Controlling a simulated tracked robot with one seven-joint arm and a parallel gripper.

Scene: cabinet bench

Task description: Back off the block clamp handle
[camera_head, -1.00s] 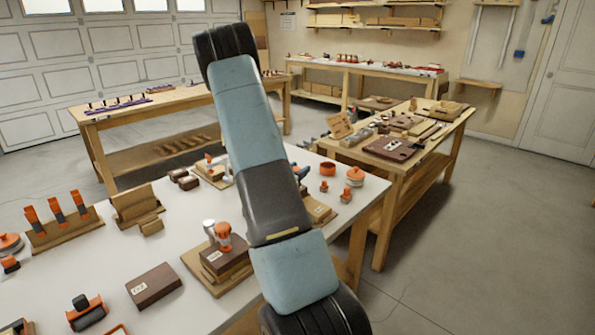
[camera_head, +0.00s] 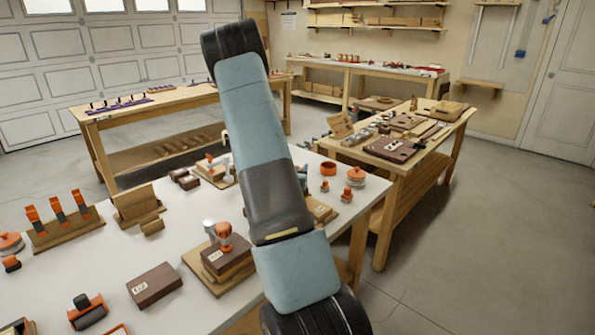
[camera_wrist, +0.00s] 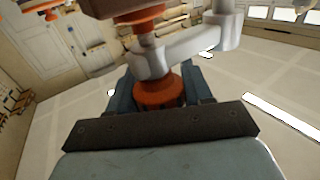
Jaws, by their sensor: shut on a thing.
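In the wrist view my gripper (camera_wrist: 160,92) is shut on the orange clamp handle (camera_wrist: 158,91), with blue-grey fingers on both sides of it. A short metal screw runs from the handle past a pale grey clamp arm (camera_wrist: 195,42) to a second orange part (camera_wrist: 138,16). Beyond that is a dark brown block (camera_wrist: 103,7), cut off by the picture's edge. In the head view my arm hides the gripped handle. A wooden board (camera_head: 322,211) shows partly behind the arm.
Another clamp with an orange knob (camera_head: 224,232) stands left of my arm on a brown block. The white bench (camera_head: 110,255) also holds a loose brown block (camera_head: 154,285), a rack of orange-handled tools (camera_head: 62,225) and round orange parts (camera_head: 355,176). Open floor (camera_head: 480,230) lies right.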

